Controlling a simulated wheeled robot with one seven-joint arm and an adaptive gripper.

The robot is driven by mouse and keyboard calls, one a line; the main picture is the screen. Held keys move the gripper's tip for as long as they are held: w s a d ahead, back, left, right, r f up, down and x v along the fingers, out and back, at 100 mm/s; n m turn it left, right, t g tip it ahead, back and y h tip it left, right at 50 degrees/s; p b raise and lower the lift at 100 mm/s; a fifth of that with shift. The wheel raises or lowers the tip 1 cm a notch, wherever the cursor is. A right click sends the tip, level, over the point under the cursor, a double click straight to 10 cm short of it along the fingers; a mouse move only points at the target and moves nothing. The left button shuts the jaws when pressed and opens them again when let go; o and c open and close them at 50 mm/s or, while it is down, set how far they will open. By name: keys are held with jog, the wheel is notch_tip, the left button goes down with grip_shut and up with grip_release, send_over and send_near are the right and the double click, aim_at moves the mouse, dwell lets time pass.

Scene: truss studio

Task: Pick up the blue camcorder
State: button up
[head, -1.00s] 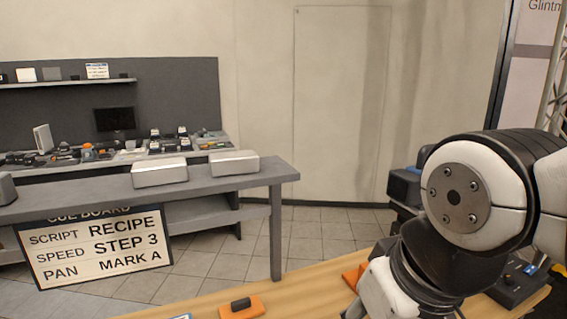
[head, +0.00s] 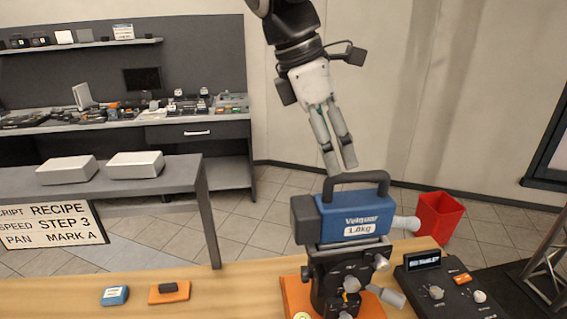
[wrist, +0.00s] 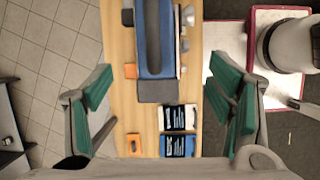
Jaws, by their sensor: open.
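The blue camcorder (head: 350,217) sits on top of a black mount (head: 335,270) above the wooden table. It has a dark carry handle on top, a dark block at its left end and a white label reading 1.0kg. My gripper (head: 340,168) is open and empty, pointing down just above the camcorder's handle in the head view. In the wrist view the camcorder (wrist: 154,40) lies ahead between the open green-padded fingers (wrist: 160,92), its far end cut off by the frame edge.
An orange block (head: 170,292) and a small blue item (head: 115,296) lie on the table's left. A control box (head: 455,285) stands right of the mount. A red bin (head: 437,217) is on the floor behind. The table's left part is mostly clear.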

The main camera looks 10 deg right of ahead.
aim_at(349, 198)
jog(key=shift+w+d+r, duration=0.1)
jog(key=shift+w+r, duration=0.05)
jog(key=shift+w, duration=0.15)
jog(key=shift+w+d+f+n, duration=0.15)
jog(key=shift+f+n, duration=0.15)
jog(key=p+x, duration=0.1)
jog(key=x, duration=0.6)
jog(key=shift+d+f, duration=0.1)
jog(key=shift+f, duration=0.15)
jog(key=p+x, duration=0.1)
jog(key=x, duration=0.3)
jog(key=shift+f, duration=0.3)
jog(key=shift+d+f, duration=0.15)
jog(key=shift+f, duration=0.3)
jog(key=c, duration=1.8)
jog(key=shift+r, duration=0.1)
